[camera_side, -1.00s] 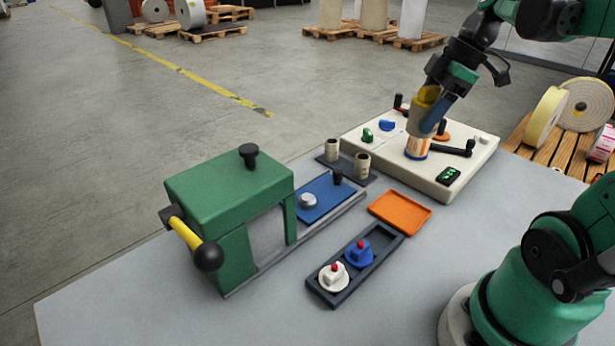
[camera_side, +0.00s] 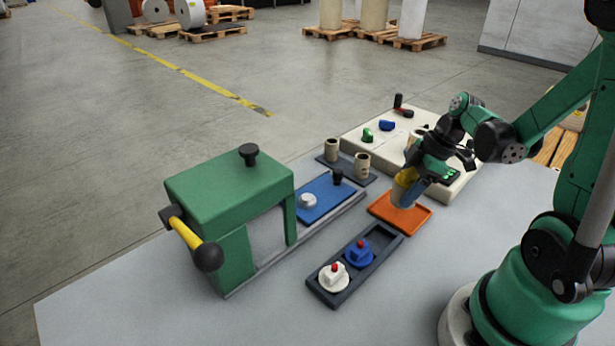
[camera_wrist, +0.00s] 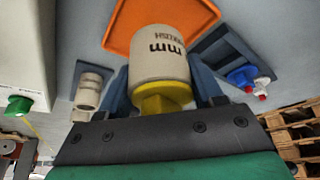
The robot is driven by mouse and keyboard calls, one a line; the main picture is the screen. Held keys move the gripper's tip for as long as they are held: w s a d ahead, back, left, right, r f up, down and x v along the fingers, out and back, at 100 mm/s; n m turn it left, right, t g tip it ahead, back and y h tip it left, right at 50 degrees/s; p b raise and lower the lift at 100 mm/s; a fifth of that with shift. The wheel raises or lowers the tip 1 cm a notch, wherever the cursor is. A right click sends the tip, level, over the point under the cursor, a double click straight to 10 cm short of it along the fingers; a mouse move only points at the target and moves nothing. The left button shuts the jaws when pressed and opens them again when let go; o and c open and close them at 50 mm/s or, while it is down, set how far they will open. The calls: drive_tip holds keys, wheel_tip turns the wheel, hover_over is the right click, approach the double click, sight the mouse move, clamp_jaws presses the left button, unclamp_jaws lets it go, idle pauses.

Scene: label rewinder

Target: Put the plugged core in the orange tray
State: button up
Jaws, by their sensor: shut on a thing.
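The core (camera_wrist: 160,55) is a beige cylinder with dark print and a yellow part (camera_wrist: 160,98) at the end near my wrist. It also shows in the side view (camera_side: 401,196). My gripper (camera_side: 408,186) is shut on it, with a blue finger on each side in the wrist view (camera_wrist: 160,85). The core is upright or nearly so, over the orange tray (camera_side: 423,221). The tray also shows at the top of the wrist view (camera_wrist: 118,32). I cannot tell whether the core's lower end touches the tray floor.
A dark tray (camera_side: 314,287) with white and blue red-topped pieces lies nearer the front. Two beige cores (camera_side: 362,164) stand on a dark plate to the left. A green machine (camera_side: 228,180) is at left. A cream control panel (camera_side: 370,148) with knobs is behind the orange tray.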

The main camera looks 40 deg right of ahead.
drive_tip(key=shift+f, duration=1.25)
drive_tip(key=shift+f, duration=0.2)
drive_tip(key=o, duration=1.2)
drive_tip(key=shift+r, duration=0.15)
